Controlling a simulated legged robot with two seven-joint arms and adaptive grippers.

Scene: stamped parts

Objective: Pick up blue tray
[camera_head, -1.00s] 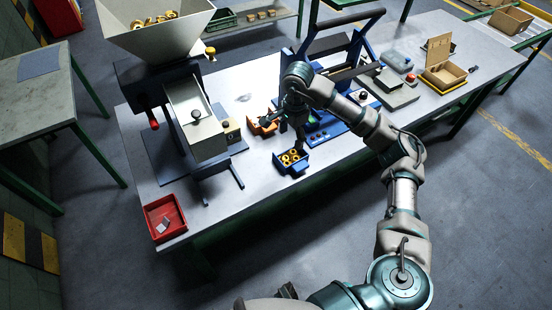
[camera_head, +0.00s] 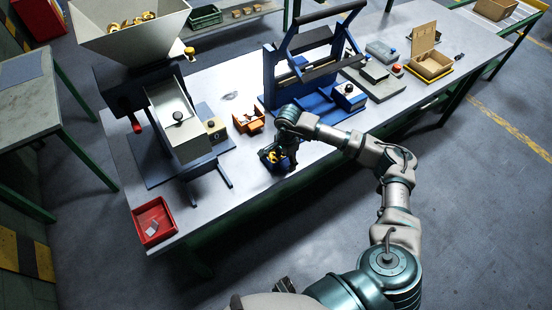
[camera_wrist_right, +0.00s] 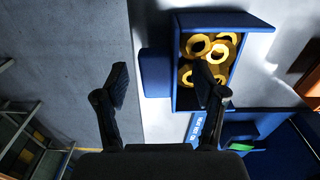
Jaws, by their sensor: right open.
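The blue tray (camera_head: 264,160) stands near the front edge of the grey workbench and holds several yellow rings. In the right wrist view, the tray (camera_wrist_right: 176,70) shows with a blue tab on its left side. My right gripper (camera_head: 288,162) is above the tray and partly hides it. In the right wrist view, the gripper (camera_wrist_right: 162,88) is open, with the tab between its fingers in the picture. Its right finger overlaps the tray and rings. I cannot tell whether it touches them. My left gripper is not clearly visible.
An orange bin (camera_head: 248,121) lies just behind the tray. A blue press (camera_head: 312,75) stands behind my right arm. A hopper machine (camera_head: 180,115) stands left, with a red tray (camera_head: 153,221) at the front left corner.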

